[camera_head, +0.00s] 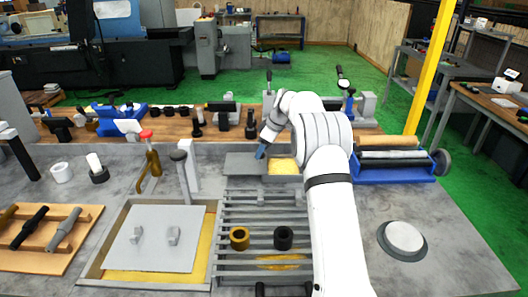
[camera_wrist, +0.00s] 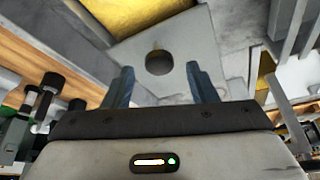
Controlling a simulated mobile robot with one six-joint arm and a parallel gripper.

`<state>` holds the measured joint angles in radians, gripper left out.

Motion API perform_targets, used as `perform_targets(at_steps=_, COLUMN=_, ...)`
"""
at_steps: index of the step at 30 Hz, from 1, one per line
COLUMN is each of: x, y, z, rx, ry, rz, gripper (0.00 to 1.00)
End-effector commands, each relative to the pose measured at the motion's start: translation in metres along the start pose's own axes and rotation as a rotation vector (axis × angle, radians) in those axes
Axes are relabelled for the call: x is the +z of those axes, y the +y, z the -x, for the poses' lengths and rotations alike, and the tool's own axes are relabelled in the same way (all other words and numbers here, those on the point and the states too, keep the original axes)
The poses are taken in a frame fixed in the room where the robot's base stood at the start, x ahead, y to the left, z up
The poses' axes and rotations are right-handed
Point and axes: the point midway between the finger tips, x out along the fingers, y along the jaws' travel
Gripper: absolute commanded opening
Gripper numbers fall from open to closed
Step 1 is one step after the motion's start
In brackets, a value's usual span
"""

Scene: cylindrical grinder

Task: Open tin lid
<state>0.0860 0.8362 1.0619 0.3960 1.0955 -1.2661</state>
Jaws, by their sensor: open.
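The tin (camera_head: 283,177) stands at the back of the bench, with yellow contents (camera_head: 283,167) showing in its open right part. A flat grey plate, which looks like the tin lid (camera_head: 240,164), lies to the left of the yellow area. In the wrist view the lid (camera_wrist: 200,45) is a grey plate with a dark round spot (camera_wrist: 159,62), a hole or knob. My gripper (camera_head: 261,153) is over the lid near the tin's left side. In the wrist view its blue-grey fingers (camera_wrist: 158,84) are apart, with the dark spot between them. Contact with the lid cannot be told.
A slatted rack (camera_head: 262,213) with two rings lies in front. A larger tray with a two-handled grey cover (camera_head: 155,240) is at front left. A blue roller stand (camera_head: 392,160) is at right. A wooden shelf (camera_head: 180,124) with tools runs behind. Bench right front is mostly clear.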

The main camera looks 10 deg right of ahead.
Motion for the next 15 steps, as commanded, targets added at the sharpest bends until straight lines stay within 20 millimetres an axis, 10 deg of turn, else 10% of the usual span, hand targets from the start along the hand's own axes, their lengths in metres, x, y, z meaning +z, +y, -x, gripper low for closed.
perform_targets(at_steps=15, x=0.001, y=0.0, z=0.063, rx=0.002, ry=0.0, rz=-0.001, gripper=0.52)
